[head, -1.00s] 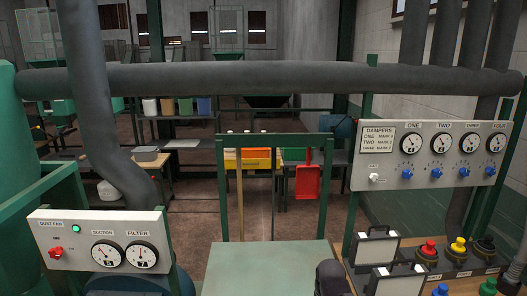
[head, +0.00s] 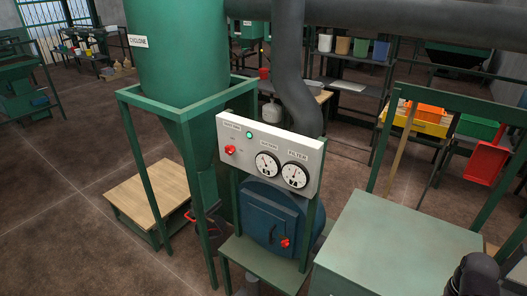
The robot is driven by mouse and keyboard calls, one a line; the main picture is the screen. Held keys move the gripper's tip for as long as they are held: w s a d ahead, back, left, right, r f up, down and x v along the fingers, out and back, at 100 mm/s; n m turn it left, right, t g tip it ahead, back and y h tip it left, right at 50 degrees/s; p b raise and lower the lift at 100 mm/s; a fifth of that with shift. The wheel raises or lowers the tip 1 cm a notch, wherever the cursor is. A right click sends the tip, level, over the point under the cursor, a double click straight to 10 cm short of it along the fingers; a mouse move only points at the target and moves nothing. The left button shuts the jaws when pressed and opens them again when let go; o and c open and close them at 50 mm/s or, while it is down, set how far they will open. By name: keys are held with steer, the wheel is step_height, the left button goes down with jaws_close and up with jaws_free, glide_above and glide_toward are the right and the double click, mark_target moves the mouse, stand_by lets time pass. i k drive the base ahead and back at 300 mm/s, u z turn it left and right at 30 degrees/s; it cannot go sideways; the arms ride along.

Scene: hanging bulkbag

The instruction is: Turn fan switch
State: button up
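The fan switch is a small red knob (head: 230,150) on the left part of a white control panel (head: 222,129). A green lamp (head: 249,134) beside it looks lit. Small label text near the knob is too small to read surely. Two round dials, the suction gauge (head: 267,165) and the filter gauge (head: 295,175), sit to its right. A dark rounded part of my arm shows at the bottom right corner, well away from the panel. My gripper's fingers cannot be seen.
A blue drum (head: 262,212) with a red knob (head: 285,243) stands below the panel. The green cyclone (head: 180,70) and its frame rise behind left. A grey pipe (head: 290,75) runs down behind the panel. A green-grey table (head: 395,240) stands at right. Floor at left is open.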

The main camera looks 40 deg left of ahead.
mark_target(229, 150)
steer(key=u, duration=1.45)
steer(key=k, duration=0.9)
steer(key=i, duration=0.85)
